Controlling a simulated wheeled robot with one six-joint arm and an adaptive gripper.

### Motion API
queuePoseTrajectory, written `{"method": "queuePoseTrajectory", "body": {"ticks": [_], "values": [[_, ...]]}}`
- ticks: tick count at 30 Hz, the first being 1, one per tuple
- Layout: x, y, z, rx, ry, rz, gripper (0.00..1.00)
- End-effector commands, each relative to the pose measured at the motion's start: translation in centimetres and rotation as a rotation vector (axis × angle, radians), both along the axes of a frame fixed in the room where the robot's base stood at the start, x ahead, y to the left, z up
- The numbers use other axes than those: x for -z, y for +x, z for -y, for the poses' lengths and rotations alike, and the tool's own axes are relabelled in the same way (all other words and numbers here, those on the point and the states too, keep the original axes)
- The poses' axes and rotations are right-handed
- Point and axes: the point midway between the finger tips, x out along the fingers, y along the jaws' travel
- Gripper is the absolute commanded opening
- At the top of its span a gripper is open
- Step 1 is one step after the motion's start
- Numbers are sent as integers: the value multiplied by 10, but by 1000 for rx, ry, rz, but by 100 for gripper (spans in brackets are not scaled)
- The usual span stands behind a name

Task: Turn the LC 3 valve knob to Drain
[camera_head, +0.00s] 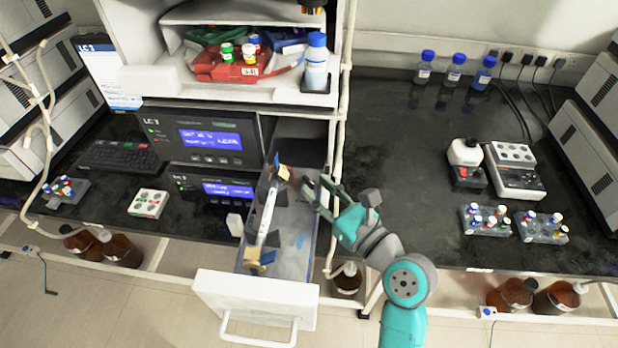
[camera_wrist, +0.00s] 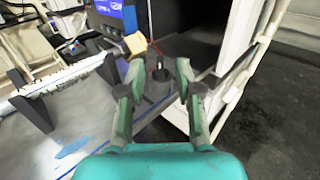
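The tall instrument (camera_head: 205,138) with a blue display has a label that looks like LC 3, though it is blurred. A small dark round piece that may be the valve knob (camera_wrist: 161,74) shows between and just beyond my fingertips in the wrist view. Its pointer and any Drain mark are too small to read. My gripper (camera_head: 310,190) is at the right rear of the pulled-out drawer (camera_head: 255,292). In the wrist view my gripper (camera_wrist: 158,78) has its two fingers apart, with nothing held. I cannot tell whether either finger touches the knob.
A white column (camera_head: 268,215) lies in dark holders in the drawer, with a tan block (camera_head: 258,257) at its front end. Another tan block (camera_wrist: 136,44) stands left of my fingers. A white post (camera_head: 338,150) rises at right. The right-hand bench (camera_head: 400,190) has clear room.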

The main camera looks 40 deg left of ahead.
Motion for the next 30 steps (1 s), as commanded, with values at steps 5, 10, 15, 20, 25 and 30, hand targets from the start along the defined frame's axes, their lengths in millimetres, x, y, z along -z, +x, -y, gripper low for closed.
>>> {"method": "queuePoseTrajectory", "body": {"ticks": [5, 10, 15, 20, 25, 30], "values": [[0, 5, -24, -2, 0, 1, 34], [0, 8, -34, 0, -1, 1, 34], [0, 9, -36, 1, 0, 1, 34], [0, 8, -36, 1, 0, 1, 29], [0, 8, -36, 1, 0, 1, 0], [0, 8, -36, 0, 0, 1, 0]]}}
